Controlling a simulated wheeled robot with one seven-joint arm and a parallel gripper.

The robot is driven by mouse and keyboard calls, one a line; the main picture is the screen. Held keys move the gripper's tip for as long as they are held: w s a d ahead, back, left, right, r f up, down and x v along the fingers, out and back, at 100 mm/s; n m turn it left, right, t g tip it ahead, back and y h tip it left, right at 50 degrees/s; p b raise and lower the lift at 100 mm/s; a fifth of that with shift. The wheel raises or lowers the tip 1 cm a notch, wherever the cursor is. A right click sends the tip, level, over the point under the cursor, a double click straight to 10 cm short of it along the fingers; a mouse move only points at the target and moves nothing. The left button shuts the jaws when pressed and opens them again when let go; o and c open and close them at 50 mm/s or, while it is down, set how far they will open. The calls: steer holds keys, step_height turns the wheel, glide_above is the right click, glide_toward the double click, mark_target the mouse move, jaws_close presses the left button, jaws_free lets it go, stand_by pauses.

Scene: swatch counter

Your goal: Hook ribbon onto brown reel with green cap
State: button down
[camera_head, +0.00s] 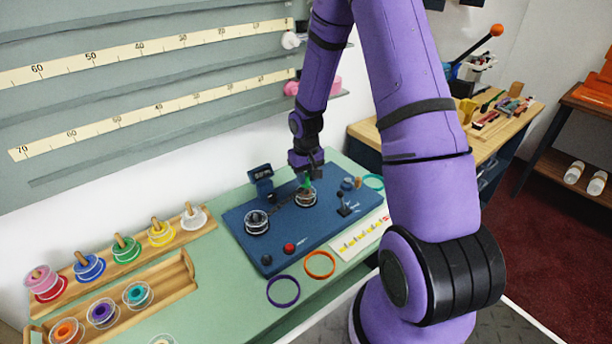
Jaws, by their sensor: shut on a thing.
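The brown reel (306,198) sits on the right spindle position of the blue machine (275,245), with clear flanges around a brownish core. A small green cap (305,182) shows above its middle. My gripper (305,178) points down right over this reel, its fingers shut around the green cap; the fingers are small and partly dark, so the exact grip is hard to see. Another reel (257,222) with a dark grey core sits to the left on the machine. A dark strip, perhaps the ribbon, runs between the two reels; its end cannot be made out.
A wooden rack (190,236) holds several coloured spools at the left, with a wooden tray (175,294) of more spools before it. Purple (283,304) and orange (320,277) rings lie in front of the machine. A small display (261,173) stands behind it.

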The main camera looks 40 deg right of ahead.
steer(key=shift+f, duration=1.25)
steer(key=c, duration=0.8)
jaws_free()
steer(key=shift+c, duration=0.2)
steer(key=shift+r, duration=0.1)
steer(key=shift+r, duration=3.45)
